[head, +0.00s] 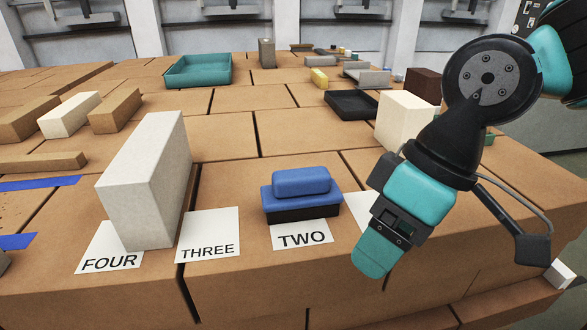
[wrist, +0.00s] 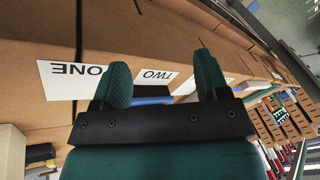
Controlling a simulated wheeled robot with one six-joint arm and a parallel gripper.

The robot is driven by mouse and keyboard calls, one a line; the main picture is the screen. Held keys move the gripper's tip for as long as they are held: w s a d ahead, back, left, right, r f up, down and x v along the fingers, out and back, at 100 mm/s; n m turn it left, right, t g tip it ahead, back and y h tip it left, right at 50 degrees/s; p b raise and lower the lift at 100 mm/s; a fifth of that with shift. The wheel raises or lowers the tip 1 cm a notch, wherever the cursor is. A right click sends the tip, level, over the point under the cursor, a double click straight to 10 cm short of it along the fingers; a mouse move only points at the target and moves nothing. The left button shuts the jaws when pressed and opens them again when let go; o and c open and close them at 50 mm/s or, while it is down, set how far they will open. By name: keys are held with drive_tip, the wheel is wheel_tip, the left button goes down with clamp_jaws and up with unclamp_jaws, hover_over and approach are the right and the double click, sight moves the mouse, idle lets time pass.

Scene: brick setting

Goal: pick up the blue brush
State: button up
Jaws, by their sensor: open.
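The blue brush (head: 301,191) has a rounded blue top on a wider blue block with a black underside. It rests on the brown brick surface at the back edge of the card marked TWO (head: 303,236). My gripper (head: 378,255) hangs to the right of the brush, apart from it, in the head view. In the wrist view my gripper (wrist: 160,80) is open, its two teal fingers spread with nothing held. A strip of the blue brush (wrist: 153,100) shows between the fingers, beyond them; the rest of it is hidden by the gripper.
A tall white block (head: 147,185) stands left of the brush, by the cards marked FOUR (head: 108,262) and THREE (head: 207,250). Another white block (head: 404,120) stands behind my arm. A black tray (head: 352,104) and teal tray (head: 198,71) lie farther back. Bare surface lies behind the brush.

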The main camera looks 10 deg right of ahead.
drive_tip(key=w+r+n+p, duration=0.6)
drive_tip(key=w+r+p, duration=0.25)
drive_tip(key=r, duration=0.35)
drive_tip(key=n+p, duration=0.3)
drive_tip(key=n, duration=0.1)
approach(302, 172)
drive_tip(key=p+x, duration=0.2)
drive_tip(key=x, duration=0.3)
drive_tip(key=shift+f+p, duration=0.15)
drive_tip(key=shift+p, duration=0.2)
drive_tip(key=shift+p+x, duration=1.2)
drive_tip(key=shift+x, duration=1.4)
clamp_jaws()
drive_tip(key=c, duration=1.2)
unclamp_jaws()
wheel_tip(302, 172, up, 20)
drive_tip(key=b, duration=0.3)
drive_tip(key=shift+c, duration=0.2)
